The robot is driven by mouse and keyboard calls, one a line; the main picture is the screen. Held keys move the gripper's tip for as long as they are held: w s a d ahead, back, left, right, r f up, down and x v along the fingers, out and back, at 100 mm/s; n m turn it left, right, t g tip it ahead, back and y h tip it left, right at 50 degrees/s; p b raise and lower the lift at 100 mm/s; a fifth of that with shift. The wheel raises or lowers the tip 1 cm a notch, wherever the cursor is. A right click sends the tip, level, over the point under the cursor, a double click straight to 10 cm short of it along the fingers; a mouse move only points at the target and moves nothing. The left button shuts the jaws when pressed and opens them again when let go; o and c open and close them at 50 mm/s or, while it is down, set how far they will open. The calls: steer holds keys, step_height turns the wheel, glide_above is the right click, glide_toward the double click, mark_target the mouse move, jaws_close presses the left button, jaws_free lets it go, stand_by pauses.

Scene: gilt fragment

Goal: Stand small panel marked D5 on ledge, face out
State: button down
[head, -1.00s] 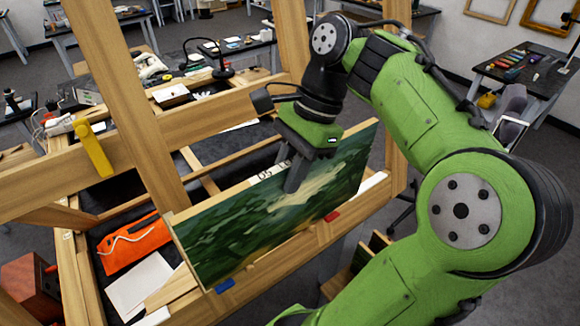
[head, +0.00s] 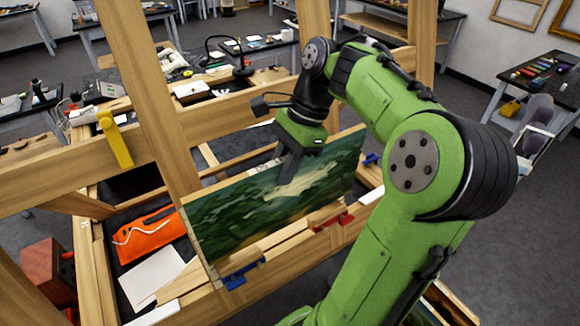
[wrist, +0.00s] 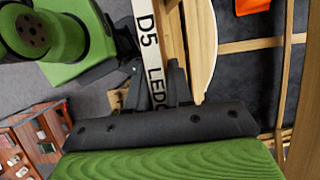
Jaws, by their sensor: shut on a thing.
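The small panel (head: 235,220) has a dark green landscape painted on its face, which points toward the head camera. Its top edge carries a white label (wrist: 146,30) reading D5, then LEDG, in the wrist view. My gripper (head: 288,182) is shut on the panel's top edge near the middle, one finger in front of the painting. The panel stands near upright at the wooden ledge (head: 290,240) of the easel. Its lower left corner is close to a blue clip (head: 240,275). Whether its bottom edge touches the ledge I cannot tell.
A red clip (head: 335,221) and another blue clip (head: 372,159) sit along the ledge. A thick easel upright (head: 150,100) stands behind the panel's left end. A yellow lever (head: 114,138) is on the crossbar. An orange pouch (head: 148,235) and white paper (head: 155,274) lie at left.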

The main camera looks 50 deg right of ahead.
steer(key=shift+w+d+f, duration=0.1)
steer(key=shift+w+f, duration=0.25)
steer(key=shift+w, duration=0.25)
steer(key=shift+d+f, duration=0.1)
steer(key=shift+f, duration=0.25)
steer(key=shift+s+f+b, duration=0.15)
steer(key=shift+f+b, duration=0.15)
steer(key=shift+f, duration=0.45)
steer(key=shift+s+f+b, duration=0.1)
steer(key=shift+f+b, duration=0.15)
steer(key=shift+f, duration=0.45)
steer(key=c, duration=0.9)
jaws_free()
steer(key=shift+c, duration=0.2)
steer(key=shift+r, duration=0.1)
steer(key=p+v, duration=0.1)
steer(key=v, duration=1.4)
steer(key=shift+s+r, duration=0.1)
steer(key=shift+r, duration=0.15)
